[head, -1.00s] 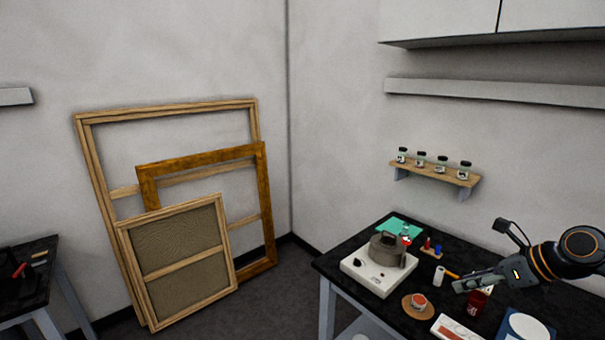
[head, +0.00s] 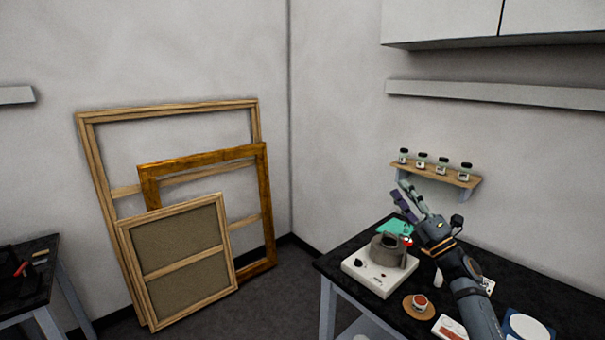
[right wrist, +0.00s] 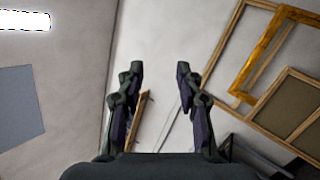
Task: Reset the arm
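My right gripper (head: 408,197) is raised above the black table, pointing up and to the left in the head view, in front of the wall shelf. In the right wrist view its two fingers (right wrist: 158,85) stand apart with nothing between them, so it is open and empty. My right arm reaches in from the lower right over the table. My left gripper is not in the head view.
A wooden shelf (head: 432,174) carries several jars. Frames (head: 130,240) lean on the left wall.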

